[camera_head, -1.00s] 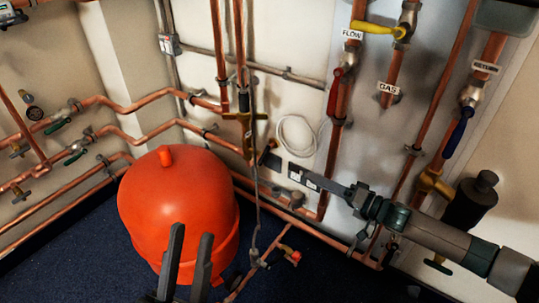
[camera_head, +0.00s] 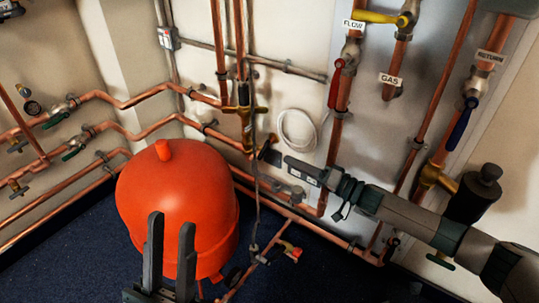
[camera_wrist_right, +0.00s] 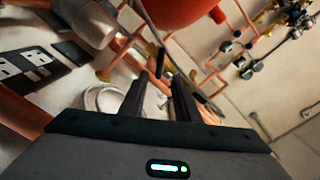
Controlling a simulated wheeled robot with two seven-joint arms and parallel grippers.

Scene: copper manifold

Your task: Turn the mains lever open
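No label reading "mains" shows. A small dark lever (camera_head: 269,148) sticks out beside the copper pipe behind the orange tank; I cannot tell whether it is the mains lever. My right gripper (camera_head: 287,161) is just right of that lever in the head view, seen nearly edge-on, with no clear contact. In the right wrist view, its two dark fingers (camera_wrist_right: 158,78) stand apart with nothing clearly between them; a dark lever-like part (camera_wrist_right: 160,60) shows just beyond the tips. My left gripper (camera_head: 171,220) is open and empty, in front of the tank.
The orange tank (camera_head: 175,200) fills the lower left. Levers on the labelled pipes are yellow at GAS (camera_head: 380,17), red at FLOW (camera_head: 335,84) and blue at RETURN (camera_head: 460,125). A white cable coil (camera_head: 297,130) hangs on the wall. Copper pipes run close around my right gripper.

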